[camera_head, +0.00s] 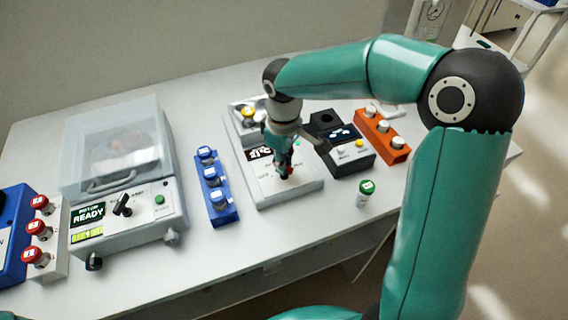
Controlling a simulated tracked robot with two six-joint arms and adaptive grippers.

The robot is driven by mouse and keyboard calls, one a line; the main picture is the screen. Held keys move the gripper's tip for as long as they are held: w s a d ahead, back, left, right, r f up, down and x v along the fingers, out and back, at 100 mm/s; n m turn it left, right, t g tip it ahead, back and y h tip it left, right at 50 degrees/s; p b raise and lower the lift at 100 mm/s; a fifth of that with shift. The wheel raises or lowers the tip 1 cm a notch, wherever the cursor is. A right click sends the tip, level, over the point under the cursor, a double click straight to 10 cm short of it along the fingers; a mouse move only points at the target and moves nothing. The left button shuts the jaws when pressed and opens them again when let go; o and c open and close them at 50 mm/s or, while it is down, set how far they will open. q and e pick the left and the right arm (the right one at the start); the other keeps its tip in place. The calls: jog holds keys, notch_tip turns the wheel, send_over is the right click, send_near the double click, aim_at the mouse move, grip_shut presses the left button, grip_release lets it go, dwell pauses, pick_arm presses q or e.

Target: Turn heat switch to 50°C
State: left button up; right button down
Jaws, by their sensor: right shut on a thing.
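My right gripper (284,172) reaches down from above onto the front panel of a pale grey device (305,190) in the middle of the table. It is shut on a small control there, which I take to be the heat switch; the fingers hide most of it. The device has a small dark display (258,153), partly covered by the gripper. The printed marks on the panel are too small to read, so I cannot tell the switch's setting. My left gripper is out of view.
A dark instrument (345,150) and an orange rack (390,148) stand right. A green-capped vial (364,194) stands alone in front. A clear-lidded machine (140,212) reading READY stands at left.

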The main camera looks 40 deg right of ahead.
jog(key=shift+m+b, duration=0.35)
jog(key=shift+m, duration=0.85)
jog(key=shift+r, duration=0.1)
jog(key=c, duration=1.2)
grip_release()
notch_tip(320, 180, up, 12)
